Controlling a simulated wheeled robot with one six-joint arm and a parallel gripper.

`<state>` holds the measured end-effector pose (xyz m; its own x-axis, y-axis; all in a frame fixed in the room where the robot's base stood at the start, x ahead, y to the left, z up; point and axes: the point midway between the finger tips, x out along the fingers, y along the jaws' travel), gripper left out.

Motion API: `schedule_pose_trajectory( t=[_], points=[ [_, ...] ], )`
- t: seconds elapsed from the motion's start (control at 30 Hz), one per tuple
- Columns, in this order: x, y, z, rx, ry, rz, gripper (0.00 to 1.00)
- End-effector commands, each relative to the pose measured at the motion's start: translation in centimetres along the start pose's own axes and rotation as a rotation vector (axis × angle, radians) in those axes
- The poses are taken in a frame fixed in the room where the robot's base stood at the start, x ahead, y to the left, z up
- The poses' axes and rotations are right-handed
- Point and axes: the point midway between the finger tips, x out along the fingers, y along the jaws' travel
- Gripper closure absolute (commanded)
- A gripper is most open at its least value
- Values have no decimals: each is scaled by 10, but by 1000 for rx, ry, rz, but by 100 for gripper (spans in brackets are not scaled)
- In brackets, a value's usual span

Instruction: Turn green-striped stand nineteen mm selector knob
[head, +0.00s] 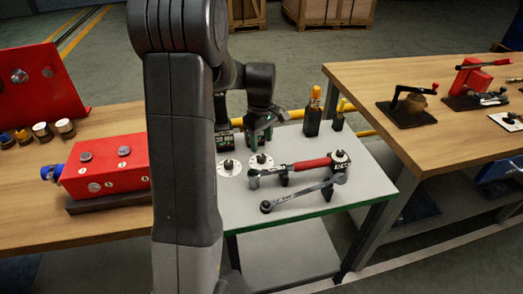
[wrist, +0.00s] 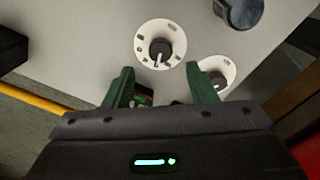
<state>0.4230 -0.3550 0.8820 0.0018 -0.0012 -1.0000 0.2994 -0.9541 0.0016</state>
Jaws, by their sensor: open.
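The stand (head: 360,180) is a light grey table with a green stripe along its front edge. Two dark selector knobs on round white dials sit on its top: a right knob (head: 261,159) and a left knob (head: 229,164). In the wrist view the right knob (wrist: 160,50) lies just ahead of the fingertips, and the left knob (wrist: 216,78) is partly hidden by one finger. Which one is the nineteen mm knob I cannot read. My gripper (head: 257,143), also in the wrist view (wrist: 162,80), is open and empty above the stand, behind the dials.
An orange-handled tool (head: 314,112) stands upright at the back. A red box (head: 105,165) sits on the left bench; another wooden bench (head: 440,130) stands right.

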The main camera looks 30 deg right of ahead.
Motion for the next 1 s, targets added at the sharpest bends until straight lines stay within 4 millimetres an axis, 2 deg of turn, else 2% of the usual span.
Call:
schedule_pose_trajectory(
  t=[0.03,0.2,0.4,0.8,1.0],
  points=[
    [-14,1,0,0,3,4,48],
    [-48,0,0,0,2,2,48],
    [-70,0,0,0,1,1,48],
    [-73,0,0,0,0,-1,48],
    [-59,0,0,0,-2,-3,48]
  ],
)
